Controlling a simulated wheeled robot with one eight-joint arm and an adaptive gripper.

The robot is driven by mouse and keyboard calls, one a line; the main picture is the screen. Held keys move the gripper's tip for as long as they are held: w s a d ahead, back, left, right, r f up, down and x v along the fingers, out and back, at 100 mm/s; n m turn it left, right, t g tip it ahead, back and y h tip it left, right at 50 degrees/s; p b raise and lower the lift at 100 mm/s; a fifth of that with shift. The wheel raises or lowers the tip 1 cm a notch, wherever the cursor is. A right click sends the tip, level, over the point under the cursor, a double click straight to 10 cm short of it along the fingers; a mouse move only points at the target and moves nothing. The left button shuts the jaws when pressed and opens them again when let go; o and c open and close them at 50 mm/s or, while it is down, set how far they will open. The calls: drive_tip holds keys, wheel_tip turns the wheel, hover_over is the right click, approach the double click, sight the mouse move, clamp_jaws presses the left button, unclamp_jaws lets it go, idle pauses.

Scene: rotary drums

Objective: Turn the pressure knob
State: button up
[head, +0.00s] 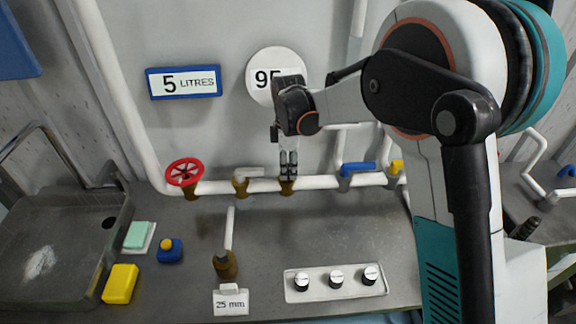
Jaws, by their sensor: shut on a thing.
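My gripper (288,174) points down at the white pipe along the back of the counter. Its fingers are closed together on the valve knob at the top of a brass valve (287,187). The fingers hide most of that knob, so its shape and angle cannot be told. I see no readable label marking which control is for pressure. A white panel (311,284) with three black-and-white knobs lies at the front of the counter, apart from my gripper.
A red handwheel (185,172), a pale lever (248,172) and a blue lever (358,168) sit along the pipe. A short upright pipe (229,229) stands in front. A yellow block (120,284) and a blue item (170,251) are at left. My arm partly covers the round "95" sign (262,66).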

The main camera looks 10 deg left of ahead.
sight(289, 169)
idle(0.4)
drive_tip(key=o, duration=1.1)
wheel_tip(289, 169, up, 12)
drive_tip(key=shift+s, duration=0.15)
drive_tip(key=shift+d, duration=0.1)
